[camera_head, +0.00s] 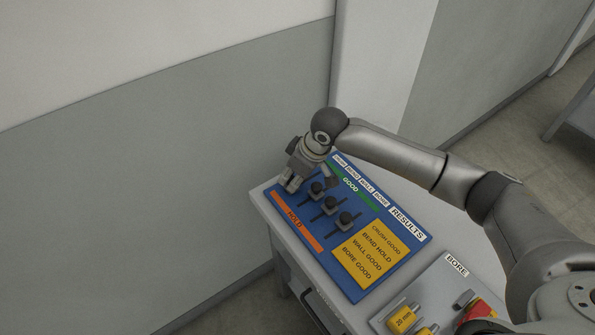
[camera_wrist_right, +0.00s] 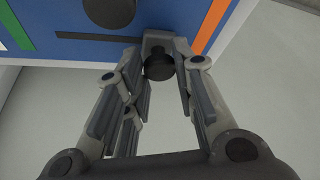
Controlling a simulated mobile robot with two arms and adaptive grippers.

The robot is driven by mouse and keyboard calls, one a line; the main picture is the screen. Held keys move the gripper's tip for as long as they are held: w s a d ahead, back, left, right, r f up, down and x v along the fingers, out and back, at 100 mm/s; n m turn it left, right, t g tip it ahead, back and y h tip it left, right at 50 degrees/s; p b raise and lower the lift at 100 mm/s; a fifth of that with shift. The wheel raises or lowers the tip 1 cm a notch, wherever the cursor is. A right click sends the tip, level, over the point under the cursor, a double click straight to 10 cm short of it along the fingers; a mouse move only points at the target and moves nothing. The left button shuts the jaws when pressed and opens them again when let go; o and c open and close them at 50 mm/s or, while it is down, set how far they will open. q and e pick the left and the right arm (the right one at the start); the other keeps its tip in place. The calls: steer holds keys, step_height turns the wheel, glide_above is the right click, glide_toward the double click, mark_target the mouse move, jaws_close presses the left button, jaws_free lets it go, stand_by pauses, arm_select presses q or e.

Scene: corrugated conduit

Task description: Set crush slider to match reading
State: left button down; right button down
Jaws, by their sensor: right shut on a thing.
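The blue results board (camera_head: 376,282) lies on a bench top, with a green GOOD strip (camera_head: 368,200), an orange HOLD strip (camera_head: 296,222) and a yellow card (camera_head: 369,254) reading crush good, bend hold, wall good, bore good. My right gripper (camera_head: 291,184) is at the board's far left end, shut on the dark crush slider knob (camera_wrist_right: 158,66), which shows between its fingers in the right wrist view. The knob is at the orange side of its slot (camera_wrist_right: 95,37); the slot runs toward green. The gripper hides this knob in the head view. My left gripper is out of view.
Three other black slider knobs (camera_head: 317,188) (camera_head: 328,203) (camera_head: 345,219) stand close beside the gripper, around mid-slot. A BORE panel (camera_head: 440,285) with yellow and red parts is at the lower right. A wall (camera_head: 150,200) stands behind the bench.

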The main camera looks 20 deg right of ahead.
steer(key=shift+a, duration=0.2)
steer(key=c, duration=1.3)
jaws_free()
steer(key=shift+s+a, duration=0.1)
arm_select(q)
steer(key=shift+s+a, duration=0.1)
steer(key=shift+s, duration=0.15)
arm_select(e)
steer(key=shift+o, duration=0.6)
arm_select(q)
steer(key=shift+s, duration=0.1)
arm_select(e)
steer(key=v, duration=1.2)
steer(key=shift+a, duration=0.1)
